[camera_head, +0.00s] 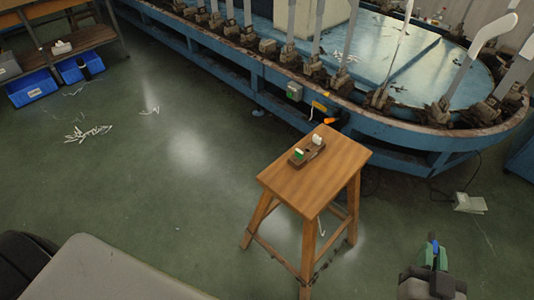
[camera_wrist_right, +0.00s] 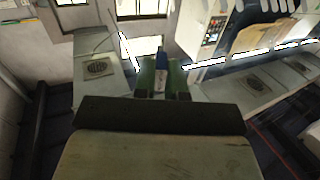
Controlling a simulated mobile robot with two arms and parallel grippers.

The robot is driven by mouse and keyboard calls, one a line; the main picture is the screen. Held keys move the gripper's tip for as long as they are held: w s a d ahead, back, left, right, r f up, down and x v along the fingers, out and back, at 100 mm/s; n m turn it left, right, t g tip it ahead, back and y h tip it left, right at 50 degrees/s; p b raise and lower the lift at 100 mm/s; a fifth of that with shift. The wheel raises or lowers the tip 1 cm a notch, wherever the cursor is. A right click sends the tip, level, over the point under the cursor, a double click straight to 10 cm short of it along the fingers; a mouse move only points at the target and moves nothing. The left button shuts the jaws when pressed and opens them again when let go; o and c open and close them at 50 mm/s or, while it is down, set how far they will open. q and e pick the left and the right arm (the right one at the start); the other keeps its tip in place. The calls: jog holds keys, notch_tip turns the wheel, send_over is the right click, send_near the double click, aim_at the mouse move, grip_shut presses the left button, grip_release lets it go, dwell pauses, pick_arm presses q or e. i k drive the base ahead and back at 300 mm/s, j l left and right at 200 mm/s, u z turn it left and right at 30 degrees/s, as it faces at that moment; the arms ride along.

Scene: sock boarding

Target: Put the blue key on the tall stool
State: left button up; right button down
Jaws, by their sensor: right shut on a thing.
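The tall wooden stool (camera_head: 283,185) stands in the middle of the head view, its square seat facing up. A small brown wooden block (camera_head: 309,155) with a green piece and a white piece on it lies on the seat. My right gripper (camera_head: 433,254) is at the lower right of the head view, apart from the stool and to its right. It is shut on the blue key (camera_head: 434,241). The key's blue top also shows in the right wrist view (camera_wrist_right: 160,57), between the green fingers; its lower part is partly hidden. My left gripper is not in view.
A long blue machine (camera_head: 275,77) with upright boards runs behind the stool. A grey pedal box (camera_head: 468,203) with a cable lies on the floor at right. Blue bins (camera_head: 32,90) and white scraps (camera_head: 88,133) are at left. The floor left of the stool is mostly clear.

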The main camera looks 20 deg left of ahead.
aim_at(336, 176)
jog(key=i+l+u, duration=0.1)
jog(key=l+u, duration=0.2)
jog(key=u, duration=0.2)
jog(key=i+l+u, duration=0.1)
jog(key=l+u, duration=0.6)
jog(key=u, duration=0.25)
jog(key=l+u, duration=0.45)
jog(key=k+l+u, duration=0.15)
jog(key=i+l, duration=0.05)
